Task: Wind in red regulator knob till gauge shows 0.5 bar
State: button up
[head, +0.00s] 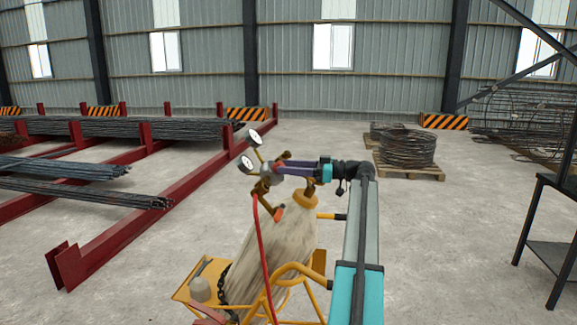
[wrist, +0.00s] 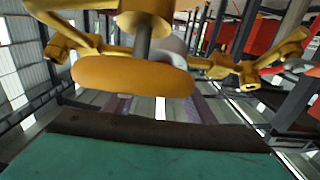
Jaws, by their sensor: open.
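In the head view a brass regulator (head: 263,187) with two white-faced gauges, one lower (head: 245,163) and one upper (head: 254,137), sits on top of a gas cylinder (head: 285,245). The gauge readings are too small to make out. My gripper (head: 290,168) points left at the regulator and is open. In the wrist view an orange disc-shaped knob (wrist: 133,78) on a grey stem lies just ahead of my gripper (wrist: 160,106). Whether the jaws straddle its edge I cannot tell. The knob is not clearly seen in the head view, where my gripper covers that area.
A red hose (head: 262,250) hangs from the regulator. The cylinder stands in a yellow trolley (head: 205,275). A red rack (head: 130,225) with rebar is on the left, a wire coil (head: 407,147) on a pallet behind, and a dark table (head: 550,255) on the right. The floor between is clear.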

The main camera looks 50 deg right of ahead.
jog(key=shift+w+a, duration=0.1)
jog(key=shift+w, duration=0.05)
jog(key=c, duration=1)
jog(key=shift+c, duration=0.2)
